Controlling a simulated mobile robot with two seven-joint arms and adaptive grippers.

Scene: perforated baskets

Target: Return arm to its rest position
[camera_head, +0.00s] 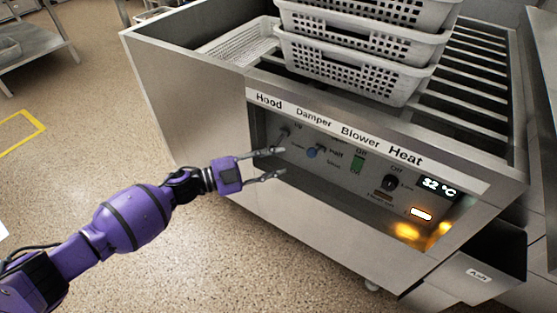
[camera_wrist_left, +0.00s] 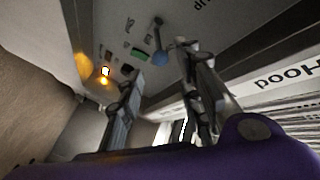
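My purple left arm reaches in from the lower left in the head view. Its gripper (camera_head: 271,164) is open and empty, with the two fingers apart. It is in front of the left part of the machine's control panel (camera_head: 330,190), near the Hood and Damper controls. In the left wrist view the open fingers (camera_wrist_left: 160,95) point toward the panel, with the blue knob (camera_wrist_left: 160,58) near them. The blue knob also shows in the head view (camera_head: 312,152). I cannot tell whether a finger touches the panel. My right gripper is in neither view.
White perforated baskets (camera_head: 350,72) are stacked on the machine's slatted top. The panel carries a green switch (camera_head: 357,163), a black Heat knob (camera_head: 389,183) and a display (camera_head: 438,187) reading 32 °C. An ash drawer (camera_head: 478,275) juts out at the lower right.

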